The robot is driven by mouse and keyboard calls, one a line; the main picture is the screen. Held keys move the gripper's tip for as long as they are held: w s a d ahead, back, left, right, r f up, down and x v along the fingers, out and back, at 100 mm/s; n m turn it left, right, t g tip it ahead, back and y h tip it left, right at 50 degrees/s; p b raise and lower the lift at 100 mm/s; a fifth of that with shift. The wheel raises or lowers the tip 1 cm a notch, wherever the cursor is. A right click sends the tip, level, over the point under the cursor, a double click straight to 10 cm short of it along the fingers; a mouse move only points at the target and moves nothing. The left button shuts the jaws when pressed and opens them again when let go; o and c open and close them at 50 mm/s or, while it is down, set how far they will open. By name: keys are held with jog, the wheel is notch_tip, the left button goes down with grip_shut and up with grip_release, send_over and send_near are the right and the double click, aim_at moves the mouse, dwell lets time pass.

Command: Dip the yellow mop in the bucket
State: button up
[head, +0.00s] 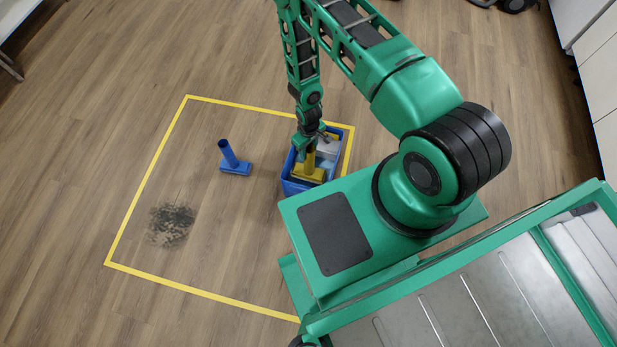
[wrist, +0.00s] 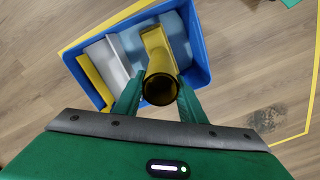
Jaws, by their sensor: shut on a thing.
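The yellow mop (head: 308,171) has an upright handle and a flat rectangular head. My gripper (head: 309,152) is shut on its handle. In the wrist view the open end of the yellow mop's handle (wrist: 160,88) shows between the two green fingers of my gripper (wrist: 160,100). The blue bucket (head: 289,187) stands on the floor under my gripper, and it also shows in the wrist view (wrist: 205,60). The mop's head appears over or inside the bucket; whether it touches the water or bottom I cannot tell. Light blue water (wrist: 132,40) and a grey-white insert show inside the bucket.
A blue mop (head: 235,165) stands upright on the floor left of the bucket. A dark dirty patch (head: 171,225) lies at the lower left. Yellow tape (head: 146,181) outlines a square on the wooden floor. The floor inside is otherwise clear.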

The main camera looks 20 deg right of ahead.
notch_tip(320, 180, up, 13)
dwell(1.2)
jog(key=shift+r, duration=0.1)
dwell(0.5)
